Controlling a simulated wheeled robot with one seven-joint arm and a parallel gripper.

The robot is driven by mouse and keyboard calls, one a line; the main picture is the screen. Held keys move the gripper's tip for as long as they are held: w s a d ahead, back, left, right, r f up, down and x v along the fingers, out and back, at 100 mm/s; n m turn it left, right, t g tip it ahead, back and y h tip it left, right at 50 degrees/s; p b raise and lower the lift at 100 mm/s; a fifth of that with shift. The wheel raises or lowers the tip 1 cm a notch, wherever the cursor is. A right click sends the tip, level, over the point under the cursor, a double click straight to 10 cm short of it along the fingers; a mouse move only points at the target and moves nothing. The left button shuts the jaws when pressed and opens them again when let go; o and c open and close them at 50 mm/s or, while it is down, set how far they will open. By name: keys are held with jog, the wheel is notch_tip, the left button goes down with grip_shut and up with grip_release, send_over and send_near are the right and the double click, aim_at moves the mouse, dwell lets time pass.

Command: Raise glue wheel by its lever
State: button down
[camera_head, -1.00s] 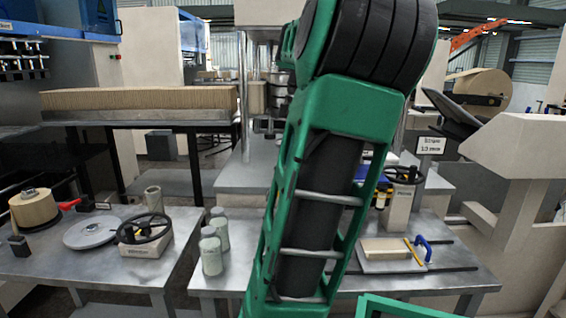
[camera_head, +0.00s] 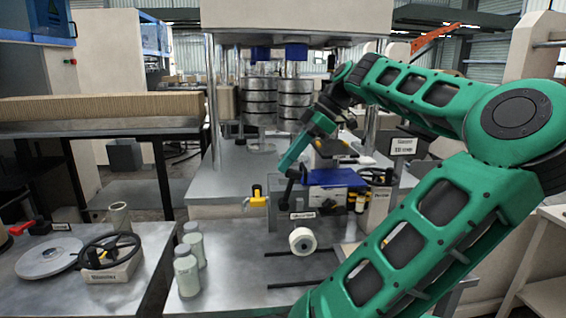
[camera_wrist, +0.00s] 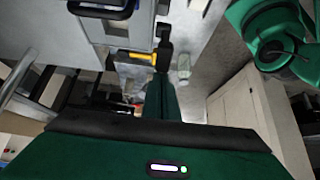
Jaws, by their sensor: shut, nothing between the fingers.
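A black lever (camera_head: 289,186) with a thick dark end stands at the near edge of the press table in the head view, beside a small label plate. A white wheel (camera_head: 302,240) sits just below that plate; I take it for the glue wheel. My gripper (camera_head: 284,167) is shut and empty, its green fingers slanting down to the lever's top. In the wrist view my gripper (camera_wrist: 161,76) points at the black lever (camera_wrist: 163,45), with a yellow-handled part beside it. I cannot tell whether the fingertips touch the lever.
A yellow clamp-like part (camera_head: 256,198) lies left of the lever. Pale canisters (camera_head: 188,272) and a black handwheel (camera_head: 110,250) stand to the left. A blue block (camera_head: 335,178) is close on the right. The front table has bare room near the canisters.

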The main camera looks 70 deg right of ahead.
jog(key=shift+s+d, duration=0.15)
jog(key=shift+s, duration=0.1)
dwell(0.4)
notch_tip(320, 180, up, 9)
jog(key=s, duration=0.1)
jog(key=shift+d+r, duration=0.15)
jog(key=shift+d, duration=0.2)
dwell(0.7)
jog(key=w+a+f+m+g+h, duration=0.1)
jog(key=w+a+f+m+g, duration=0.1)
jog(key=w+a+f+m, duration=0.5)
jog(key=w+a+f+g+h, duration=0.1)
jog(key=w+a+f, duration=0.1)
jog(key=a+f, duration=0.6)
jog(key=s+a+f+m+g, duration=0.1)
jog(key=s+a+f+m, duration=0.1)
jog(key=a+f, duration=0.3)
jog(key=s+a+f+m+g+h, duration=0.1)
jog(key=s+a+f+m+g, duration=0.1)
jog(key=a+f, duration=0.3)
notch_tip(320, 180, down, 3)
jog(key=shift+a+f+m+h, duration=0.2)
jog(key=shift+a+m+h, duration=0.15)
jog(key=shift+m, duration=0.55)
